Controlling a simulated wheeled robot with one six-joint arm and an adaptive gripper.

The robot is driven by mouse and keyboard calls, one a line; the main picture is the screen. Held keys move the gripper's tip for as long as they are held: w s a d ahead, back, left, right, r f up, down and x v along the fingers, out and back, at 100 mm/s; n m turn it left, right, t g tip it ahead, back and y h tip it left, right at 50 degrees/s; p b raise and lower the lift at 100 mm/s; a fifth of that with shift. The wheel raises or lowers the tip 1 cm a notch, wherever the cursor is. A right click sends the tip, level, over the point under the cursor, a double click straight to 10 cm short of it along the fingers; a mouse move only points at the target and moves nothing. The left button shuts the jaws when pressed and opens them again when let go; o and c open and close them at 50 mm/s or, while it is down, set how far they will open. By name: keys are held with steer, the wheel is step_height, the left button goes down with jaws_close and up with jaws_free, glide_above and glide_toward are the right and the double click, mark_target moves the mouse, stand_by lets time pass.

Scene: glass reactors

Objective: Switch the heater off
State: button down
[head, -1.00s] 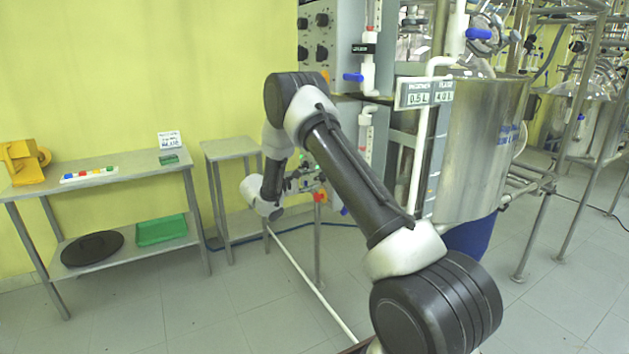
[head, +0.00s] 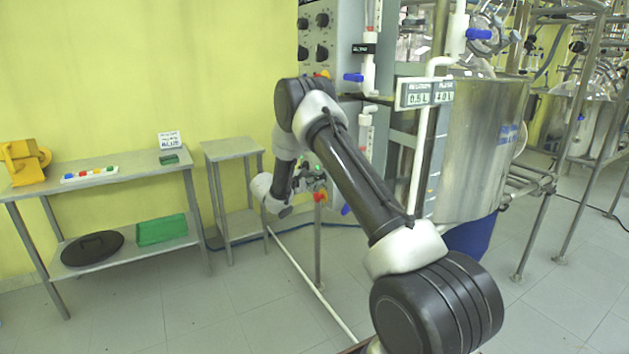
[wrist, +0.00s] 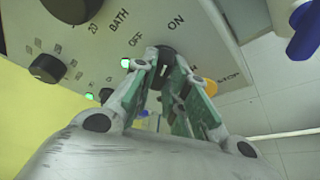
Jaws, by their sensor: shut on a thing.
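The heater's grey control panel (wrist: 110,25) fills the upper left of the wrist view, with the words BATH, OFF and ON on it. My gripper (wrist: 165,62) has its two green-padded fingers closed on the dark OFF/ON switch knob (wrist: 166,52), one finger on each side. The fingers cover much of the knob, so I cannot tell which word it points to. A small green lamp (wrist: 125,63) glows beside OFF. In the head view the panel (head: 345,22) is at top centre, its lower part behind my arm. My gripper is mostly hidden there.
A yellow-backed STOP button (wrist: 209,86) sits close to the right finger. Black dials (wrist: 47,68) are on the left of the panel. A blue valve handle (head: 354,77) and the steel vessel (head: 482,150) stand to the right. A small table (head: 228,150) is at left.

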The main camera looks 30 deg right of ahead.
steer(key=n+g, duration=0.1)
steer(key=n, duration=0.1)
steer(key=n+g, duration=0.1)
steer(key=n, duration=0.1)
steer(key=shift+w+d+r+g+y, duration=0.1)
steer(key=shift+w+r+g+y, duration=0.05)
steer(key=shift+g+y, duration=0.2)
steer(key=n+g, duration=0.3)
steer(key=n, duration=0.1)
steer(key=shift+w, duration=0.15)
stand_by(0.4)
stand_by(0.5)
steer(key=c, duration=1.4)
jaws_free()
steer(key=shift+d, duration=0.15)
steer(key=v, duration=1.2)
steer(key=shift+r, duration=0.2)
